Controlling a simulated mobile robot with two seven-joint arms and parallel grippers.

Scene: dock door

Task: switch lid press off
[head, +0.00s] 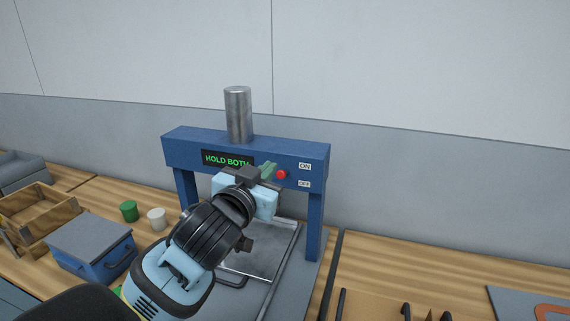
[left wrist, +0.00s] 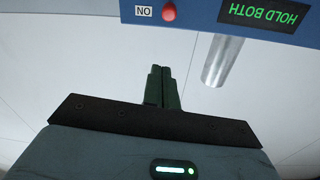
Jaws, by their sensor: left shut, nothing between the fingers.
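The lid press (head: 318,215) is a blue frame with a metal cylinder (head: 238,115) on top and a lit green "HOLD BOTH" display (head: 226,160). Its switch has a red tip (head: 281,174) beside the ON label (head: 305,167), with the OFF label (head: 304,184) below. In the left wrist view, upside down, the red tip (left wrist: 169,12) is level with the ON label (left wrist: 144,11). My left gripper (head: 268,168) is shut and empty, its green fingers just left of the red tip. The fingers (left wrist: 161,72) appear apart from it in the wrist view. My right gripper is out of view.
A blue box with a grey top (head: 90,235), a green cup-like piece (head: 129,211), a white one (head: 156,218) and a wooden crate (head: 40,215) stand left of the press. A metal plate (head: 262,262) lies under the frame.

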